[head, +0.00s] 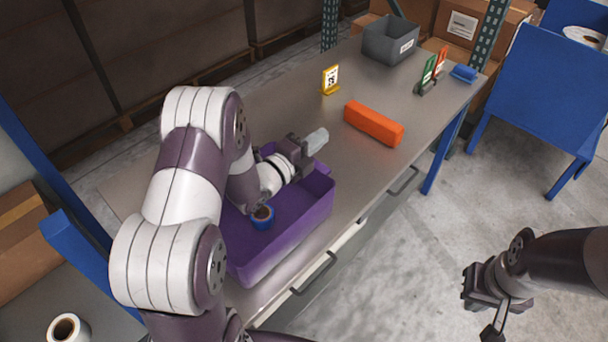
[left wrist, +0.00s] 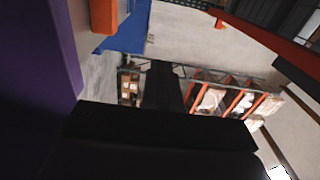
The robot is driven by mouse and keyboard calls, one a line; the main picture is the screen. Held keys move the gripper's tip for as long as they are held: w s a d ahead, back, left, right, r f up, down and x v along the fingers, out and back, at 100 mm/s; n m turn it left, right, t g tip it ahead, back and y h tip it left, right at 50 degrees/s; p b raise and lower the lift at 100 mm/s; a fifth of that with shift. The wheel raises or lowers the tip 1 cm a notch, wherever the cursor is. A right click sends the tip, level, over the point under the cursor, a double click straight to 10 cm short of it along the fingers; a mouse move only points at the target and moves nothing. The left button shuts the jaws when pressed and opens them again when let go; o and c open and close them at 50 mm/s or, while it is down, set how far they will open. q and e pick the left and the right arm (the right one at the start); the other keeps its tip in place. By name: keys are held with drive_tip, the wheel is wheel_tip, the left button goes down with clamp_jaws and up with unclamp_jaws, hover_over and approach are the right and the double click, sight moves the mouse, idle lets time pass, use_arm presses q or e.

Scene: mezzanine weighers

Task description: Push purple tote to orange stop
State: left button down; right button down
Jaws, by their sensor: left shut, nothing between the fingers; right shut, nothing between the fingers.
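The purple tote (head: 290,238) sits on the grey metal table, open at the top, with a blue roll (head: 262,217) inside it. The orange stop (head: 374,123) is a long block lying on the table beyond the tote, with bare tabletop between them. My left arm reaches over the tote and hides part of it. My left gripper (head: 316,141) is shut and empty at the tote's far end; I cannot tell whether it touches the tote. In the left wrist view, the tote (left wrist: 38,60) fills the left edge and the stop (left wrist: 103,14) shows at the top. My right gripper (head: 486,304) is shut and empty, off the table's right side.
A yellow sign (head: 330,80) stands left of the stop. A grey bin (head: 390,40), green and orange cards (head: 432,70) and a blue item (head: 464,74) are at the table's far end.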

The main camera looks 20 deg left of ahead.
use_arm(q)
drive_tip(key=v, duration=0.5)
wheel_tip(320, 180, down, 10)
drive_tip(key=shift+a+f, duration=0.1)
drive_tip(key=shift+f, duration=0.05)
drive_tip(key=shift+w, duration=0.2)
drive_tip(key=shift+w+d, duration=0.25)
